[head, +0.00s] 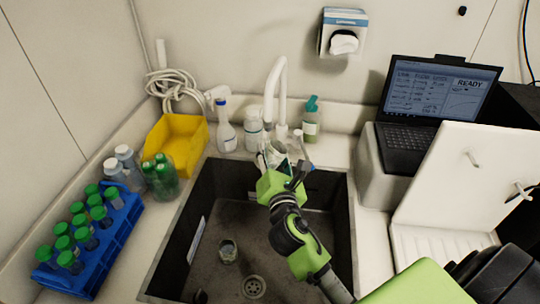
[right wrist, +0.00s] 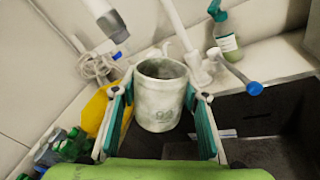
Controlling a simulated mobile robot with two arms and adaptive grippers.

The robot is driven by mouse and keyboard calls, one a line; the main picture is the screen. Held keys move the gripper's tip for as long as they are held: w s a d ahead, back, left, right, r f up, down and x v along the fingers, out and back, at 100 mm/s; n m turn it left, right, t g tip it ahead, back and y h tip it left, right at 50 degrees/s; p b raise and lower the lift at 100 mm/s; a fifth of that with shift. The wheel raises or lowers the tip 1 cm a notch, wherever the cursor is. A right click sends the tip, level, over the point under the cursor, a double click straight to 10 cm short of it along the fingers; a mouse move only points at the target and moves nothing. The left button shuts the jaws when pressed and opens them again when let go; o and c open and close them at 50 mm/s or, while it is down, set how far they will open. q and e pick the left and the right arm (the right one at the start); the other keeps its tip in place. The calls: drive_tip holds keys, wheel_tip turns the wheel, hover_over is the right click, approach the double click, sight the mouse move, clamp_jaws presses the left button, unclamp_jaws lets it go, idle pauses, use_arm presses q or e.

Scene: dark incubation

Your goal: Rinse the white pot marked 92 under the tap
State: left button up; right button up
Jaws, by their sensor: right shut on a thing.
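The white pot (right wrist: 160,97) is held upright between the teal finger pads of my right gripper (right wrist: 158,115) in the right wrist view. Its open rim faces up and its wall has grey-green smudges; I cannot read a number on it. In the head view my right gripper (head: 281,168) is over the back of the sink (head: 200,215), near the white tap (head: 282,85), and the pot is mostly hidden there. The tap's spout end shows above and left of the pot in the right wrist view (right wrist: 106,22). No running water is visible. My left gripper is out of view.
A small glass vessel (head: 228,251) stands in the sink near the drain (head: 253,287). A spray bottle (head: 225,130), a yellow bin (head: 178,143) and a green bottle (head: 311,122) stand behind. A blue rack (head: 95,245) is left; a laptop (head: 425,105) is right.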

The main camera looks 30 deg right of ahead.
sight(278, 161)
drive_tip(key=shift+s+d, duration=0.25)
drive_tip(key=shift+d, duration=0.3)
drive_tip(key=shift+w+a, duration=0.1)
drive_tip(key=shift+a, duration=0.1)
drive_tip(key=shift+w+a+p, duration=0.2)
drive_tip(key=shift+a+p, duration=0.15)
drive_tip(key=shift+a, duration=0.05)
drive_tip(key=shift+d, duration=0.1)
drive_tip(key=shift+s+d+p, duration=0.3)
drive_tip(key=shift+d, duration=0.2)
drive_tip(key=shift+v, duration=2.15)
drive_tip(key=shift+a+b+v, duration=0.15)
drive_tip(key=shift+v, duration=0.8)
drive_tip(key=shift+a+b+v, duration=0.15)
drive_tip(key=shift+a+v, duration=0.05)
drive_tip(key=shift+v, duration=0.7)
drive_tip(key=shift+w+f, duration=0.1)
